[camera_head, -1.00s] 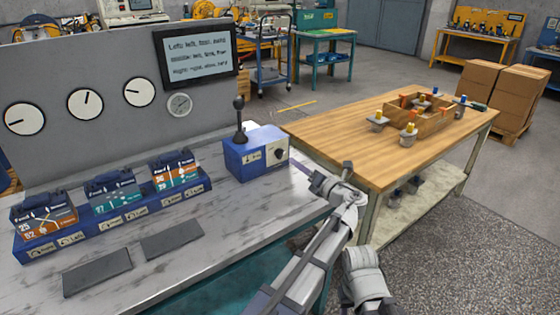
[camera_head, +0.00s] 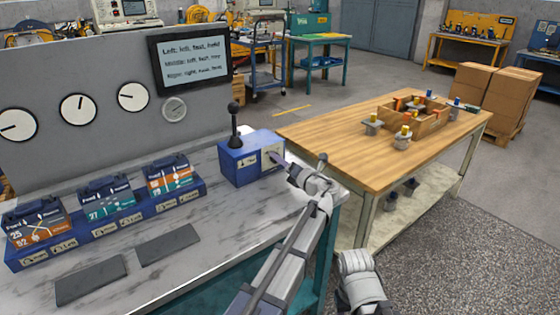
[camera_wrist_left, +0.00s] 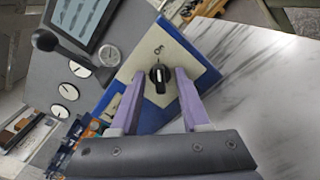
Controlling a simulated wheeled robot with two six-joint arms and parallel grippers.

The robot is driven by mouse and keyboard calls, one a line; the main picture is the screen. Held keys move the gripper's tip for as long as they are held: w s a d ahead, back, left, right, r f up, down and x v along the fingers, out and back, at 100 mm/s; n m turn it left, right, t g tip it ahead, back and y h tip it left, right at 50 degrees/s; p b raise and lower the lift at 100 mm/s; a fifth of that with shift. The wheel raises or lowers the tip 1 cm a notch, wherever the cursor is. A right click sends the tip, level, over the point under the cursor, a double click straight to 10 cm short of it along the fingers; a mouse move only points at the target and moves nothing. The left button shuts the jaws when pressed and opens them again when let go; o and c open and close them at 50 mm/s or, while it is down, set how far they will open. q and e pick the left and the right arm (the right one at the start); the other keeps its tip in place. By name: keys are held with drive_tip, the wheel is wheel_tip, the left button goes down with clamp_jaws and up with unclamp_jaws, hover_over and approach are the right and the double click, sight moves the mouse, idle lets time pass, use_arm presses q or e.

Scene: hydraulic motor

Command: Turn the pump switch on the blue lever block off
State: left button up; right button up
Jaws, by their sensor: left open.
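The blue lever block (camera_head: 246,158) stands on the grey bench, with a black ball-topped lever (camera_head: 234,124) rising from its top. In the left wrist view its pale front plate (camera_wrist_left: 203,62) carries the black pump switch knob (camera_wrist_left: 160,78) with a white mark. My left gripper (camera_head: 281,162) is at the block's right face. In the left wrist view my left gripper (camera_wrist_left: 162,88) is open, with one purple finger on each side of the knob. I cannot tell whether the fingers touch it. In the head view the gripper hides the knob. My right gripper is not identifiable.
A row of several labelled units (camera_head: 108,205) sits left of the block, behind two dark flat plates (camera_head: 168,244). A grey panel (camera_head: 100,60) with gauges stands behind. A wooden table (camera_head: 350,150) is to the right.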

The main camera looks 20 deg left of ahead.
use_arm(q)
clamp_jaws()
idle(0.3)
drive_tip(key=shift+n, duration=0.3)
drive_tip(key=n, duration=0.8)
drive_tip(key=shift+s, duration=0.15)
drive_tip(key=n, duration=0.5)
drive_tip(key=shift+a, duration=0.1)
drive_tip(key=n, duration=0.4)
drive_tip(key=shift+n, duration=0.3)
